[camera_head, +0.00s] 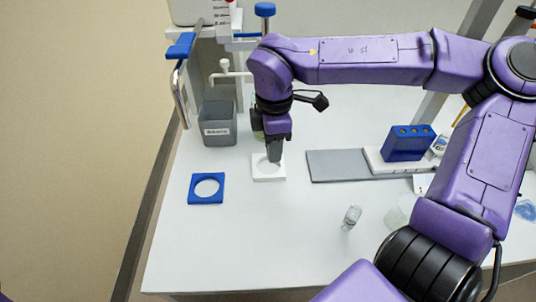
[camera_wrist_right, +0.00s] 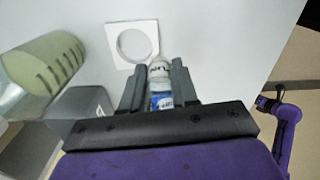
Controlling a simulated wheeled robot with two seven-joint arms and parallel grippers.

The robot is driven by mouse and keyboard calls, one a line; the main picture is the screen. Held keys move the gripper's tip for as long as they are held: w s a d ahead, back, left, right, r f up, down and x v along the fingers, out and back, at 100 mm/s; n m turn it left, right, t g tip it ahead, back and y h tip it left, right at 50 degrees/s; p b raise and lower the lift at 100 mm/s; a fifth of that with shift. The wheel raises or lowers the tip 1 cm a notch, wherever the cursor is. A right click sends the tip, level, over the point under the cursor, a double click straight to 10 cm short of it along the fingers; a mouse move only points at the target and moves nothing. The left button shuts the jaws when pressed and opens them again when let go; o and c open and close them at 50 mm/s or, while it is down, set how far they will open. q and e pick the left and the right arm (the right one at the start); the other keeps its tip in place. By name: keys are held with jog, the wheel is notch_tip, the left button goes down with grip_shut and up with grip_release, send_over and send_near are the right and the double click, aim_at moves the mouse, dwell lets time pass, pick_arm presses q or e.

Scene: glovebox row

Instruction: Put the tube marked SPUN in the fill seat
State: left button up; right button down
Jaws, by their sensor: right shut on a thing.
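My right gripper (camera_head: 274,152) points down over a white square plate with a round hole (camera_head: 260,178). In the right wrist view, the right gripper (camera_wrist_right: 158,80) is shut on a small clear tube (camera_wrist_right: 160,72) with a pale cap and a blue band; its dark lettering is too small to read surely. The white plate also shows in the right wrist view (camera_wrist_right: 113,33), just beyond the fingertips. The held tube is hidden by the fingers in the head view. I cannot tell whether the tube touches the plate. My left gripper is not in view.
A blue square ring (camera_head: 194,197) lies left of the white plate. A grey labelled bin (camera_head: 218,128) stands behind. A small clear vial (camera_head: 351,217) stands at the front. A grey pad (camera_head: 335,165) and a blue rack (camera_head: 405,147) are right. The front-left table is clear.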

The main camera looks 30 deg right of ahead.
jog(key=w+f, duration=0.1)
jog(key=f, duration=0.1)
jog(key=w+d+f, duration=0.1)
jog(key=w+f, duration=0.2)
jog(key=f, duration=0.1)
jog(key=shift+w+d, duration=0.2)
jog(key=shift+d, duration=0.2)
jog(key=shift+f+b, duration=0.3)
jog(key=shift+f, duration=1.3)
jog(key=c, duration=0.9)
grip_release()
jog(key=shift+o, duration=0.2)
jog(key=shift+w+r, duration=0.15)
jog(key=shift+r, duration=0.4)
notch_tip(320, 180, up, 11)
jog(key=p, duration=0.1)
jog(key=shift+r, duration=0.15)
